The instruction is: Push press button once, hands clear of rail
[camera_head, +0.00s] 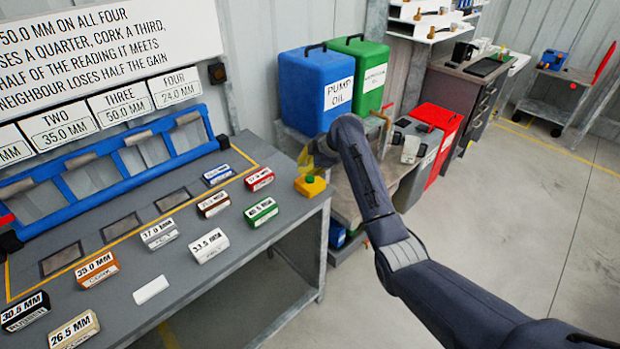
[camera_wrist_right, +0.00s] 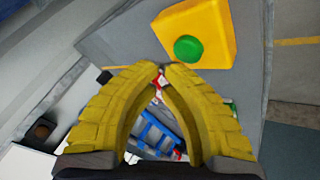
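The press button is a yellow box (camera_head: 311,187) with a green cap on the bench's right corner. In the right wrist view, the box (camera_wrist_right: 212,27) and its round green cap (camera_wrist_right: 188,49) are just beyond my fingertips. My right gripper (camera_head: 305,158) is just above and behind the box, partly hidden by my wrist. Its yellow fingers (camera_wrist_right: 162,68) come together at the tips, with nothing seen held. The blue rail (camera_head: 110,160) runs along the back of the bench, clear of my right gripper. My left gripper is not in view.
Several labelled blocks, including a green one (camera_head: 262,212) and a red one (camera_head: 259,179), stand on the grey bench (camera_head: 215,262) left of the button. Blue (camera_head: 312,85) and green (camera_head: 357,75) oil containers stand behind my right arm. Open floor lies at right.

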